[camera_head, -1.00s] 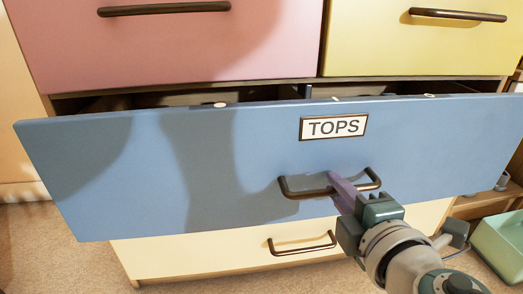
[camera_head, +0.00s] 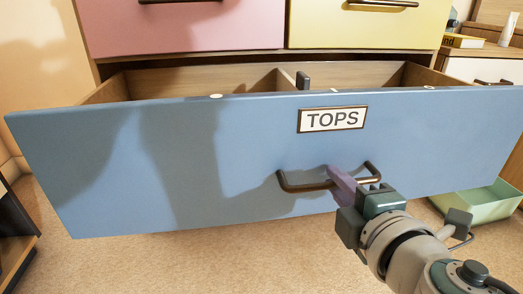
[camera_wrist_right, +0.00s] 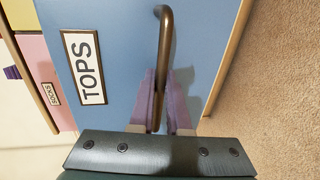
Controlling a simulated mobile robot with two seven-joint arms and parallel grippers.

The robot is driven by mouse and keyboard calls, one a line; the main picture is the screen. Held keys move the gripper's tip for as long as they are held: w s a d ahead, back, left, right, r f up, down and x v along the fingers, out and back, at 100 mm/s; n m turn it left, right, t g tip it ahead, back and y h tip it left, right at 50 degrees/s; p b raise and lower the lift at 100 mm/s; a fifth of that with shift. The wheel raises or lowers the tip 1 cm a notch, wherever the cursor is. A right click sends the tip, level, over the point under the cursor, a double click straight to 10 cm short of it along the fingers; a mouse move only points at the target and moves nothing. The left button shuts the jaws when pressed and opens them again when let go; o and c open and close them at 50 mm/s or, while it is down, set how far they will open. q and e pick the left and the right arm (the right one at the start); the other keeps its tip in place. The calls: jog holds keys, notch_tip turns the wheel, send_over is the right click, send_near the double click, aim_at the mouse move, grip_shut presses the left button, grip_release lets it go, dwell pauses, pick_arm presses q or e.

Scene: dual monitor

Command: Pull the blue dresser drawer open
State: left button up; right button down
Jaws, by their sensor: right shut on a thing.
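The blue drawer (camera_head: 200,150), labelled TOPS (camera_head: 332,119), stands well out from the dresser, and its wooden inside with dividers shows behind the front. Its dark bar handle (camera_head: 305,186) is low on the front. My right gripper (camera_head: 343,184) is shut on the handle, its purple fingers on either side of the bar. The right wrist view shows the same handle (camera_wrist_right: 166,40) between the fingers of my right gripper (camera_wrist_right: 160,105). The left gripper is not in any view; only shadows fall across the blue front.
A pink drawer (camera_head: 185,25) and a yellow drawer (camera_head: 365,28) above are closed. A green bin (camera_head: 480,203) stands on the carpet at the right. A dark piece of furniture (camera_head: 14,240) is at the left edge. Carpet (camera_head: 220,262) lies clear below the drawer.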

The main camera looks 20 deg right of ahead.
dwell(0.4)
jog(key=c, duration=0.9)
grip_release()
jog(key=v, duration=1)
jog(key=shift+d, duration=0.1)
